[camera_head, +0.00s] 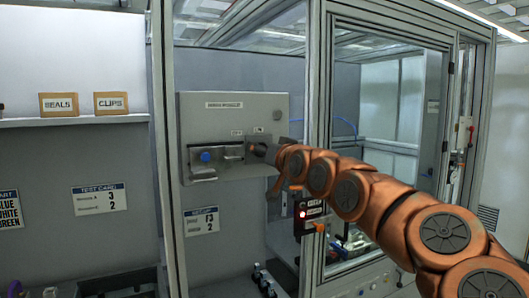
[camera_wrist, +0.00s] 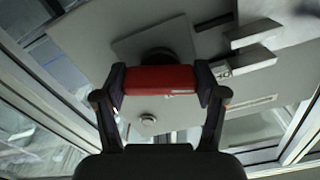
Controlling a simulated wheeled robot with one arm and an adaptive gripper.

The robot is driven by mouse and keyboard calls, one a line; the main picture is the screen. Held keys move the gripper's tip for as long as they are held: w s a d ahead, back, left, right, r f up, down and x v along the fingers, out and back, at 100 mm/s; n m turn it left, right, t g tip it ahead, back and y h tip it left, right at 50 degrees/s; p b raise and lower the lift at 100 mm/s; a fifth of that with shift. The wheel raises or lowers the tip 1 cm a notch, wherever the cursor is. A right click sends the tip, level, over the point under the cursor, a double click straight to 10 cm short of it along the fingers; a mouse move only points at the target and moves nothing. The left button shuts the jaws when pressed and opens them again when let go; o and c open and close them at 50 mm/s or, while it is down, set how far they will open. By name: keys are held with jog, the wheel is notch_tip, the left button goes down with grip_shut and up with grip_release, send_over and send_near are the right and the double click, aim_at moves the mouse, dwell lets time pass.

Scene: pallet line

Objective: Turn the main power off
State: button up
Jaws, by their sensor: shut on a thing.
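In the wrist view my gripper (camera_wrist: 160,79) is shut on a red handle (camera_wrist: 160,82), one finger at each end. The handle sits in front of a dark round base (camera_wrist: 159,56) on a square grey plate (camera_wrist: 126,47). I cannot read the switch position.
A metal bracket with a blue knob (camera_head: 205,156) is left of my gripper; metal blocks (camera_wrist: 250,33) show close beside the handle in the wrist view. A small round button (camera_wrist: 148,119) is near it. The framed glass door (camera_head: 390,110) is at right. A dark box with a red light (camera_head: 303,214) is below my arm.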

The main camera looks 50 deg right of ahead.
jog(key=c, duration=0.4)
jog(key=shift+o, duration=0.2)
jog(key=n+b, duration=0.2)
jog(key=b, duration=0.1)
jog(key=shift+f, duration=0.2)
jog(key=shift+r+n+b, duration=0.25)
jog(key=shift+n+b, duration=0.45)
jog(key=shift+n, duration=0.4)
jog(key=o, duration=1.1)
jog(key=shift+o, duration=0.2)
jog(key=shift+s, duration=0.15)
jog(key=v, duration=1.1)
jog(key=shift+s+a, duration=0.2)
jog(key=shift+s, duration=0.15)
